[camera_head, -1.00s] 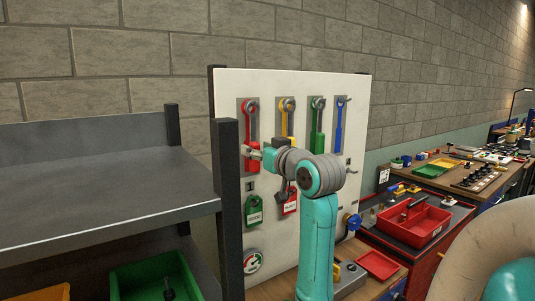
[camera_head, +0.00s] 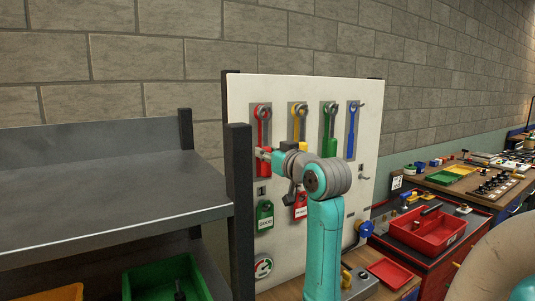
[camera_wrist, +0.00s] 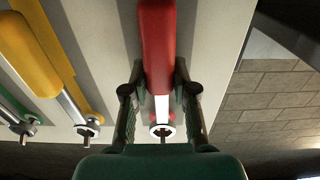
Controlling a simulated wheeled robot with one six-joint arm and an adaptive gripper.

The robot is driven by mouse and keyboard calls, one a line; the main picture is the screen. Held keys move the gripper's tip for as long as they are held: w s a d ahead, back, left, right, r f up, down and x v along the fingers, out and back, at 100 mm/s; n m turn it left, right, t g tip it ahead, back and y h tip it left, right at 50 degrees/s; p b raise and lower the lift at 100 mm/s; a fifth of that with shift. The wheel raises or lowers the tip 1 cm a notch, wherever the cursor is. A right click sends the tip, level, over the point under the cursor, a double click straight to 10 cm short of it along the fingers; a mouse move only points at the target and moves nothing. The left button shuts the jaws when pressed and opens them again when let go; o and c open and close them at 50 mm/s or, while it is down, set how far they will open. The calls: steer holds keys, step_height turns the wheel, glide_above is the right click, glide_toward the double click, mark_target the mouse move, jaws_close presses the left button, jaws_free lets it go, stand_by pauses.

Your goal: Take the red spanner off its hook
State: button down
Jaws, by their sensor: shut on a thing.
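The red spanner (camera_head: 263,160) hangs on the white board at the left end of a row of spanners. Its ring end is up at its hook in the head view. In the wrist view the red handle (camera_wrist: 157,50) runs down between my fingers, with a bare metal shank and ring below it. My gripper (camera_head: 264,155) is at the lower part of the spanner. In the wrist view my gripper (camera_wrist: 158,100) has one finger on each side of the handle, shut on it. The hook's contact with the ring is too small to judge.
Yellow (camera_head: 299,122), green (camera_head: 329,130) and blue (camera_head: 351,130) spanners hang to the right on the white board (camera_head: 290,88). Green (camera_head: 265,215) and red (camera_head: 300,206) tags hang below. A dark shelf (camera_head: 110,200) stands close on the left. A red tray (camera_head: 430,235) sits to the right.

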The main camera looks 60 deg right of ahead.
steer(key=shift+r, duration=0.65)
stand_by(0.5)
steer(key=shift+s, duration=0.1)
stand_by(0.4)
steer(key=v, duration=0.8)
steer(key=shift+r, duration=0.2)
stand_by(1.4)
stand_by(0.4)
